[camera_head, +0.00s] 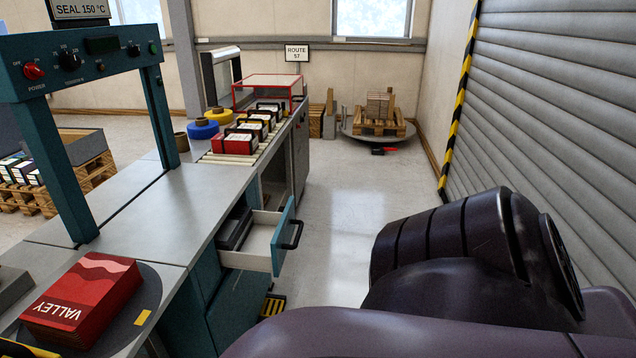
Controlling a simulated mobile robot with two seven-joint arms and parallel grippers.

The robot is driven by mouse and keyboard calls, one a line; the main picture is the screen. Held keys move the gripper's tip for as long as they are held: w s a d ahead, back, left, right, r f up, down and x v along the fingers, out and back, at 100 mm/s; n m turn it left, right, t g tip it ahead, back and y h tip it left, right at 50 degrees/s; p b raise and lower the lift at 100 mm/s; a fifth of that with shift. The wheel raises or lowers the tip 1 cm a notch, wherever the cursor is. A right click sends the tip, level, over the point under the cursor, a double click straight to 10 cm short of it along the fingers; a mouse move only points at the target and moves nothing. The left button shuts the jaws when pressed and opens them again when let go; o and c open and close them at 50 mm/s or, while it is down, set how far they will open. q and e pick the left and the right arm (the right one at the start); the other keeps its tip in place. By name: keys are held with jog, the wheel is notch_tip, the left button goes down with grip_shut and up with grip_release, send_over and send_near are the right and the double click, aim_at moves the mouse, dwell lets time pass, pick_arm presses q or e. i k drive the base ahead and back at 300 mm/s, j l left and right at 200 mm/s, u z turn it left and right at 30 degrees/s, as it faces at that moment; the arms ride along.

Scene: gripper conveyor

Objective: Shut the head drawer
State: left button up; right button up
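The open drawer (245,256) sticks out to the right from under the grey worktop in the middle of the view. Its front is a teal panel (284,235) with a dark bar handle (293,236). A dark tray-like thing (235,230) lies inside the drawer. My own dark purple arm fills the lower right, apart from the drawer in the picture.
A red VALLEY pack (84,298) sits on a dark round plate at the lower left. A teal frame (83,60) with control knobs stands over the worktop (160,217). Packs (246,133) stand on a roller conveyor behind. The floor (345,207) right of the drawer is clear.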

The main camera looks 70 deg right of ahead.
aim_at(248, 238)
jog(key=z, duration=2.05)
jog(key=i+u, duration=0.45)
jog(key=k, duration=0.1)
